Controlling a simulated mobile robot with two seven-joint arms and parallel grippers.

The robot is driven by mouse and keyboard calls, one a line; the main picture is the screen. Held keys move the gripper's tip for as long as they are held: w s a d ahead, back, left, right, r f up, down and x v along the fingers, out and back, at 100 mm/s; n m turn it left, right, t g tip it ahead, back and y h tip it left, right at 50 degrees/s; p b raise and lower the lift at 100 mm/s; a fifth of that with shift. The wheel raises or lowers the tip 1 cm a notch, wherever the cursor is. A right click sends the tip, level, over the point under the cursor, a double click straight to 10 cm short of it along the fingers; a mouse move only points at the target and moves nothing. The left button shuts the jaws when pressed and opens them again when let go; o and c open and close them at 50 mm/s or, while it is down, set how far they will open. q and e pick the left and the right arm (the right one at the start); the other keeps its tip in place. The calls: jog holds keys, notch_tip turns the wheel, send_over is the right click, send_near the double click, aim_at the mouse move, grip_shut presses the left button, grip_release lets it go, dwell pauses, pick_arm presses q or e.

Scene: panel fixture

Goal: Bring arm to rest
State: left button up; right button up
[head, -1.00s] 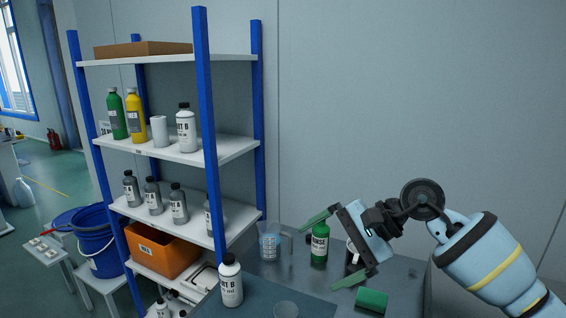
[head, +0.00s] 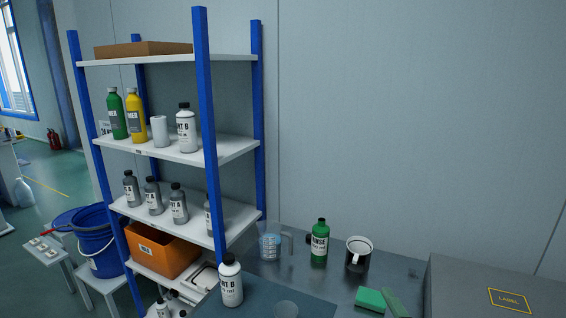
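Neither of my arms nor grippers shows in the head view now. A clear measuring jug (head: 270,243) stands to the bottle's left. A green block (head: 370,299) lies near the front, with a flat green piece (head: 394,302) beside it.
A blue-post shelf (head: 209,130) with several bottles stands at left. A grey box (head: 470,292) is at bottom right. Blue buckets (head: 95,245) stand at far left.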

jog(key=s+d+f+m+g+h, duration=0.4)
jog(key=s+f+m+g, duration=0.5)
jog(key=s+f, duration=0.6)
jog(key=s+d+f+m+g+y, duration=0.1)
jog(key=s+f+m+g, duration=0.25)
jog(key=s, duration=0.55)
jog(key=s+f+m+g+y, duration=0.15)
jog(key=s+g, duration=0.25)
jog(key=s, duration=0.5)
jog(key=w+a+f+t+y, duration=0.1)
jog(key=w+f+t, duration=0.1)
jog(key=f, duration=0.3)
jog(key=w+a+f+t+b, duration=0.1)
jog(key=w+f+t, duration=0.2)
jog(key=f+t, duration=0.2)
jog(key=shift+a+f+y, duration=0.35)
jog(key=shift+a+f, duration=0.05)
jog(key=shift+f, duration=0.15)
jog(key=shift+w, duration=0.15)
